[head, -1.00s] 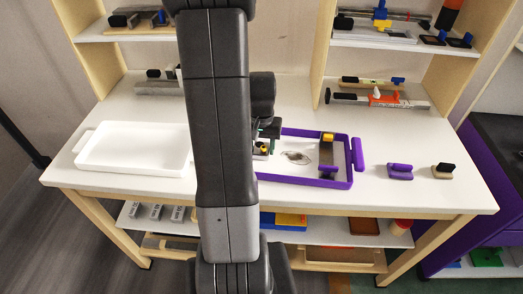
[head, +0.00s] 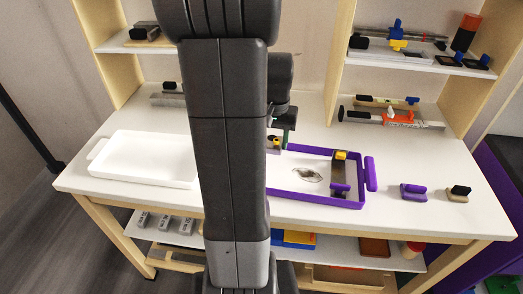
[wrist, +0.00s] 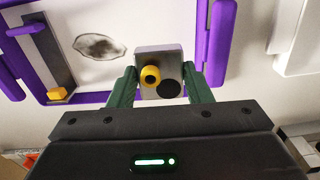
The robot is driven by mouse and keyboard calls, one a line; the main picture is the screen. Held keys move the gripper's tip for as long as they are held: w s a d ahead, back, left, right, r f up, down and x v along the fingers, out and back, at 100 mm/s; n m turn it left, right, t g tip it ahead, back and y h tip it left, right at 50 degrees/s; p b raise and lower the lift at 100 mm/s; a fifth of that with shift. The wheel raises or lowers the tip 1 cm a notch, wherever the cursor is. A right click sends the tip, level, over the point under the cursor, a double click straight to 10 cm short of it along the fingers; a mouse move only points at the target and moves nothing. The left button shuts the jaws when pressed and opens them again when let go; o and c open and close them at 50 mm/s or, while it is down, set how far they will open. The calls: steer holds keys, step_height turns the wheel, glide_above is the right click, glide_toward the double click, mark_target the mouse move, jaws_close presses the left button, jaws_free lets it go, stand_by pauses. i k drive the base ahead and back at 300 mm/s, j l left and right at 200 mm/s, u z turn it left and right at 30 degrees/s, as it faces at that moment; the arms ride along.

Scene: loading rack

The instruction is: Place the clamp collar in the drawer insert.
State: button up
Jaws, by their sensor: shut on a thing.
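The clamp collar appears to be the grey block with a yellow knob and a black disc (wrist: 158,68) in the wrist view. My gripper (wrist: 160,88) is shut on it, with a green finger on each side. In the head view my gripper (head: 283,125) is partly hidden behind my arm, at the back left part of the purple-rimmed tray (head: 328,202). The collar shows small below it (head: 273,142). The tray may be the drawer insert; its purple rim also shows in the wrist view (wrist: 112,97). I cannot tell the collar's height over it.
A dark bar with a yellow end (head: 339,172) stands at the tray's right side. A dark oval mark (head: 308,174) lies on its floor. A white tray (head: 140,180) is at left. A purple block (head: 413,191) and a beige-black block (head: 458,193) are at right.

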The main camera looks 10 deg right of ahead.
mark_target(126, 156)
steer(key=i+j, duration=0.1)
steer(key=j, duration=0.85)
steer(key=i+j, duration=0.15)
steer(key=j, duration=0.35)
steer(key=i+j, duration=0.1)
steer(key=j, duration=0.35)
steer(key=i+j, duration=0.1)
steer(key=j, duration=0.4)
